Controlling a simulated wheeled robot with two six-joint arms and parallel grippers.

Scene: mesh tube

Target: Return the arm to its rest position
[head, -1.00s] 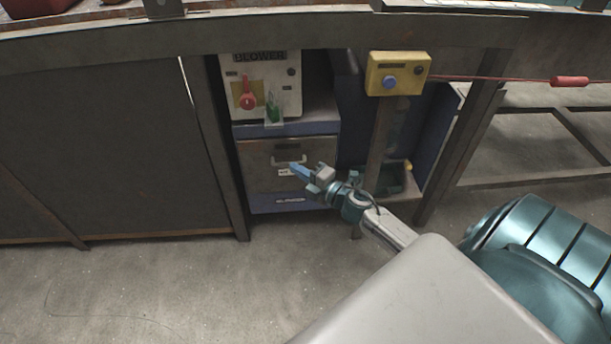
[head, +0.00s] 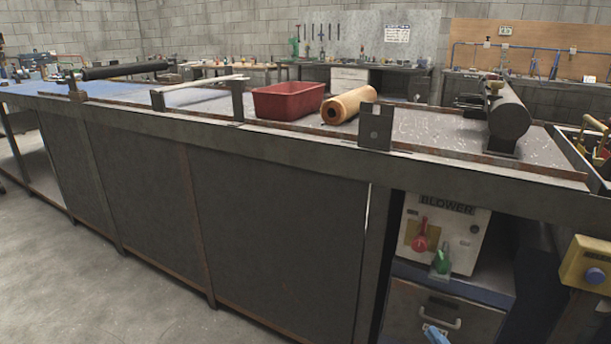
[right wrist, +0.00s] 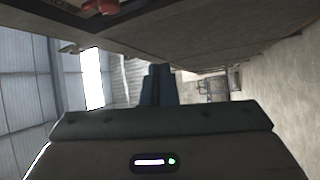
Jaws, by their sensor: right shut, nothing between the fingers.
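The blue fingertips of my right gripper (head: 436,335) just show at the bottom edge of the head view, in front of the grey drawer (head: 400,318) below the blower box. In the right wrist view the right gripper (right wrist: 158,85) has its fingers together with nothing between them. Most of my right arm is out of the head view. My left gripper is in neither view.
The blower control box (head: 462,250) has a red switch (head: 420,236) and a green one (head: 442,260). A yellow box (head: 585,265) hangs at right. The long bench (head: 280,225) carries a red bin (head: 288,100) and an orange-brown roll (head: 348,104). Floor at left is clear.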

